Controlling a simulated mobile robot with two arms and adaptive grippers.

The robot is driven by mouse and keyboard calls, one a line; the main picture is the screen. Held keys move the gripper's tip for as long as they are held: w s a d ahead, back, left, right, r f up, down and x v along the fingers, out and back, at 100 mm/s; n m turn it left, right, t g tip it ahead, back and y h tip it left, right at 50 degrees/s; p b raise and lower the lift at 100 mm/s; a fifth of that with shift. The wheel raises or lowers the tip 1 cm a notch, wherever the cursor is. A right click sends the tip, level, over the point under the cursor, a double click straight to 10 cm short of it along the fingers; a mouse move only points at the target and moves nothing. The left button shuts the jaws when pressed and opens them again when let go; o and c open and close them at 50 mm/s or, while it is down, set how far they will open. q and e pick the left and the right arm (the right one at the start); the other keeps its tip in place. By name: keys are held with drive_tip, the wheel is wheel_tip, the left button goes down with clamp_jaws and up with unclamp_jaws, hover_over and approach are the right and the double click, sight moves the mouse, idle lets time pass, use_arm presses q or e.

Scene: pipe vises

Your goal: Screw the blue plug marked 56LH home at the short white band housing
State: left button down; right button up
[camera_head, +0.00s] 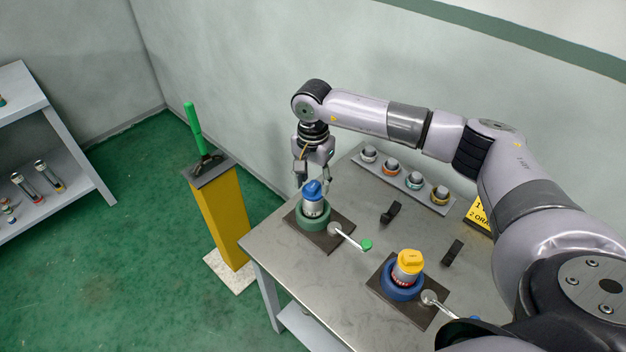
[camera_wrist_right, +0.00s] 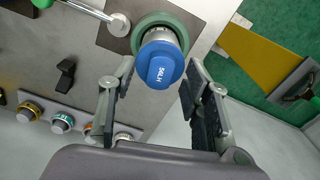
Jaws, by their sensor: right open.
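The blue plug (camera_head: 313,189) sits on top of a grey metal housing (camera_head: 313,208), which stands upright in a green round vise (camera_head: 301,222). In the right wrist view the blue plug (camera_wrist_right: 160,72) shows the mark 56LH, and the green vise (camera_wrist_right: 176,18) lies behind it. I cannot tell the housing's band colour or how deep the plug sits. My right gripper (camera_head: 313,178) is open just above and behind the plug. In the wrist view its two fingers (camera_wrist_right: 160,68) are on either side of the plug, with gaps. My left gripper is not in view.
A yellow plug (camera_head: 410,261) tops a housing in a blue vise (camera_head: 402,291) at the front right. Vise handles (camera_head: 350,238) reach across the table. A rail (camera_head: 407,182) holds several banded parts. A yellow post (camera_head: 219,213) with a green lever (camera_head: 194,128) stands left of the table.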

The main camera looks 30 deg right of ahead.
wheel_tip(320, 180, up, 12)
idle(0.4)
drive_tip(key=shift+f, duration=0.1)
